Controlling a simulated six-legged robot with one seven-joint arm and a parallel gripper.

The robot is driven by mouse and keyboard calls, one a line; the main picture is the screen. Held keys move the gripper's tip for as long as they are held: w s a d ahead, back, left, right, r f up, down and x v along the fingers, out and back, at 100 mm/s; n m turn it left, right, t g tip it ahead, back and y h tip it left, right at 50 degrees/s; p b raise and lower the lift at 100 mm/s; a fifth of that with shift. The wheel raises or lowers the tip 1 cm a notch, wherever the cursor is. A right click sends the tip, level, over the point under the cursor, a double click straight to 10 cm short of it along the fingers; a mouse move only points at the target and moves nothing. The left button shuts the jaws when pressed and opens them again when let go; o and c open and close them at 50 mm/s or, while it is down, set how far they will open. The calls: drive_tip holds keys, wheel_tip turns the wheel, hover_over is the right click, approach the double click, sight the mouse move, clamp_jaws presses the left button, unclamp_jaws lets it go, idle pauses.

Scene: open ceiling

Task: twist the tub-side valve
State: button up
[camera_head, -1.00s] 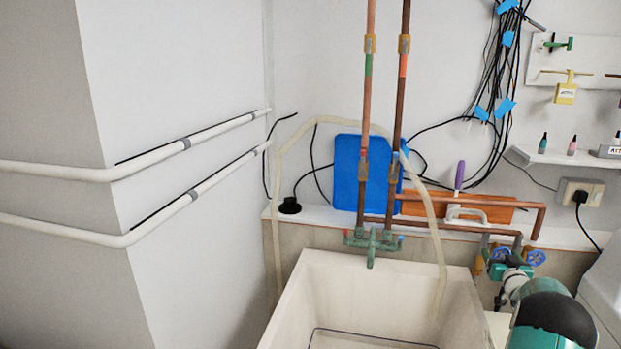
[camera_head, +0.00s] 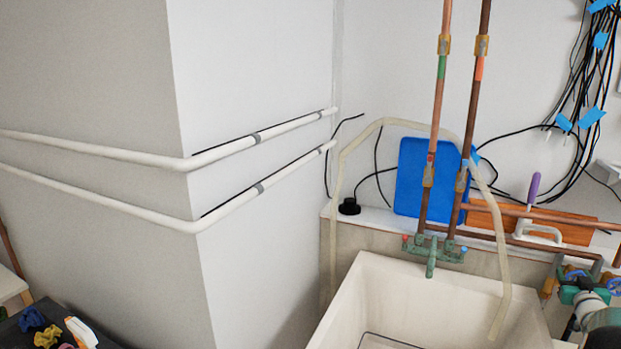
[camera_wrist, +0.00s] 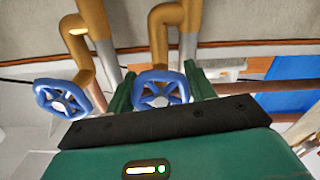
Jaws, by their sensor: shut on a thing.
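Two blue valve wheels sit on copper and brass pipes beside the tub (camera_head: 345,290). The tub-side valve (camera_wrist: 160,98) shows in the wrist view between the two green fingers of my gripper (camera_wrist: 161,88), which is shut on it. In the head view this valve (camera_head: 573,274) is partly covered by my green gripper (camera_head: 583,293) at the right edge. The other valve (camera_wrist: 62,98) stands free to the left in the wrist view, outside the fingers. The fingertip contact is partly hidden by the gripper's dark front edge.
A green tap (camera_head: 431,257) and two upright copper pipes stand behind the tub. A pale hose (camera_head: 503,260) hangs into it. A blue board (camera_head: 420,180) and a purple-handled tool (camera_head: 533,188) are on the ledge. A white wall with two pipes (camera_head: 255,195) juts out left.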

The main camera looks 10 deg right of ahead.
drive_tip(key=shift+n, duration=0.9)
drive_tip(key=n, duration=0.3)
drive_tip(key=shift+n, duration=0.4)
drive_tip(key=shift+n, duration=1.5)
